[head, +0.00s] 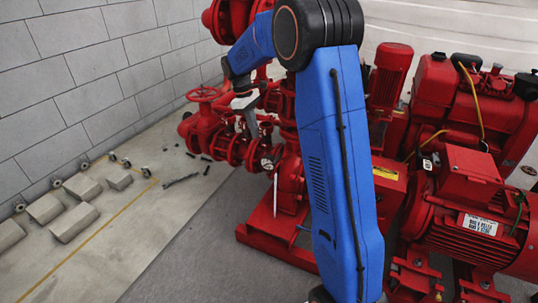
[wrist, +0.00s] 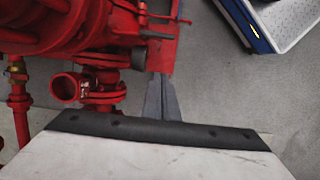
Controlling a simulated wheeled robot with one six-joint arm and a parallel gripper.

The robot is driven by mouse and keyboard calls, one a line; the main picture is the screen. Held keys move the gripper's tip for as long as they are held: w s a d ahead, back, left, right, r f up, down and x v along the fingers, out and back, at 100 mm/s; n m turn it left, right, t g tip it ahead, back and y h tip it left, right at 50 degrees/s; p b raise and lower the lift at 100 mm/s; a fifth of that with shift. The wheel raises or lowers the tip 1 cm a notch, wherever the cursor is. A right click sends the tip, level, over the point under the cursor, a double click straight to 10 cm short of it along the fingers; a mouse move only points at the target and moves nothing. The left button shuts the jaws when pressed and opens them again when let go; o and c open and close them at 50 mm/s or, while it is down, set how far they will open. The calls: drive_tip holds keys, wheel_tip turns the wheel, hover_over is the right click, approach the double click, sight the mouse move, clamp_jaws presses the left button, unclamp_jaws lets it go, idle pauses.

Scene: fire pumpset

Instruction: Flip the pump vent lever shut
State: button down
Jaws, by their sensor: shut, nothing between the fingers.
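My gripper (head: 252,128) is shut and empty, in front of the red pump (head: 290,178) and its pipework in the head view. In the wrist view its grey fingers (wrist: 161,88) are together, and their tips overlap the edge of a red part beyond. I cannot pick out the vent lever with certainty. A small dark piece (wrist: 157,35) sticks out beside the red pipework, above the fingertips in the wrist view; I cannot tell if it is the lever. My blue arm hides part of the pump in the head view.
A red handwheel valve (head: 204,94) stands left of my gripper. A red motor (head: 470,210) and engine (head: 470,100) fill the right. Grey blocks (head: 73,223) and loose tools (head: 182,179) lie on the floor at left. A brass fitting (wrist: 18,70) shows in the wrist view.

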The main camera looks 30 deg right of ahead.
sight(277, 160)
drive_tip(key=shift+f, duration=0.1)
drive_tip(key=s+d+f, duration=0.4)
drive_tip(key=s+f, duration=0.1)
drive_tip(key=f, duration=0.4)
drive_tip(key=shift+f, duration=0.25)
